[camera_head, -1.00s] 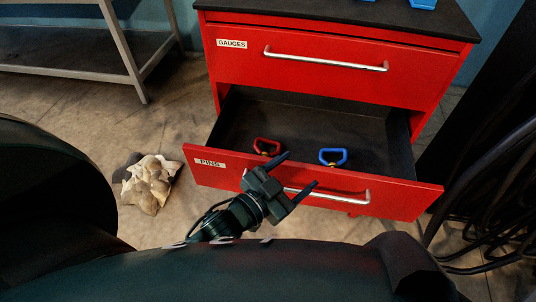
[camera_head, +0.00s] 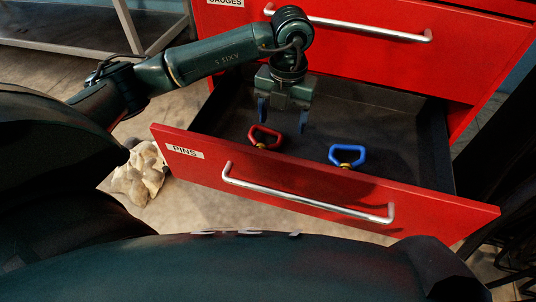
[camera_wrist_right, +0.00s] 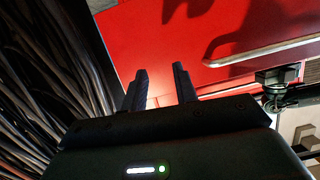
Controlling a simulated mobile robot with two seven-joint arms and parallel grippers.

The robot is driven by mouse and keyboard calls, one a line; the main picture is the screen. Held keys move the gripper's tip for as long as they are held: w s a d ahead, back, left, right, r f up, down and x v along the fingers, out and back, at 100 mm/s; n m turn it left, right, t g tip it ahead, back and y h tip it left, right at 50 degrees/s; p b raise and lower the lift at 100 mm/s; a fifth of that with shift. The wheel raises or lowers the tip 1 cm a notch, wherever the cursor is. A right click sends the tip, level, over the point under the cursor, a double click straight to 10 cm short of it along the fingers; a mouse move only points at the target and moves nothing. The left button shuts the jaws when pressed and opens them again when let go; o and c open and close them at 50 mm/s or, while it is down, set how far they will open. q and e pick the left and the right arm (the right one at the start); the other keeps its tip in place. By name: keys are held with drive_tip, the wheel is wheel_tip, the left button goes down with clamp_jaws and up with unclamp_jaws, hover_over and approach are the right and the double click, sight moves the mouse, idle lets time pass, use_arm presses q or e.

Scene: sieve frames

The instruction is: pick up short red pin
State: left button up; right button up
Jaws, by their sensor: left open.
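The red pin (camera_head: 265,132), with a loop handle, is in the open drawer marked PINS (camera_head: 320,186), near its front left. Its lower part is hidden, so I cannot tell its length. A blue pin (camera_head: 347,153) is to its right. My left gripper (camera_head: 282,122) points down into the drawer from above, open and empty, its fingers appearing just behind the red handle. I cannot tell the exact height gap. My right gripper (camera_wrist_right: 160,82) shows in the right wrist view, its fingers apart with nothing between them, facing a red panel (camera_wrist_right: 225,35).
The closed GAUGES drawer (camera_head: 460,55) is directly above, behind my left wrist. A long metal handle (camera_head: 305,195) runs across the open drawer's front. A crumpled pale object (camera_head: 140,175) lies on the floor at left. Dark cables (camera_wrist_right: 45,60) hang beside my right gripper.

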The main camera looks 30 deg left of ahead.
use_arm(q)
drive_tip(key=a+y, duration=0.1)
drive_tip(key=a, duration=0.1)
drive_tip(key=b, duration=0.1)
hover_over(262, 144)
drive_tip(key=d, duration=0.1)
drive_tip(key=shift+n+y, duration=0.3)
drive_tip(key=shift+y, duration=0.1)
drive_tip(key=f, duration=0.6)
drive_tip(key=shift+d+f, duration=0.2)
drive_tip(key=shift+f, duration=0.15)
drive_tip(key=shift+a+f+b, duration=0.15)
drive_tip(key=shift+a+f, duration=0.05)
drive_tip(key=shift+f, duration=0.8)
drive_tip(key=shift+a+f+b, duration=0.15)
drive_tip(key=shift+f, duration=0.8)
drive_tip(key=shift+a+f+b, duration=0.15)
drive_tip(key=shift+a+f, duration=0.05)
drive_tip(key=shift+f, duration=0.8)
use_arm(e)
drive_tip(key=shift+a+f+n+y, duration=0.3)
drive_tip(key=shift+a+f+y, duration=0.1)
drive_tip(key=shift+a+f, duration=0.35)
use_arm(q)
drive_tip(key=shift+c, duration=0.2)
use_arm(e)
drive_tip(key=shift+d, duration=0.1)
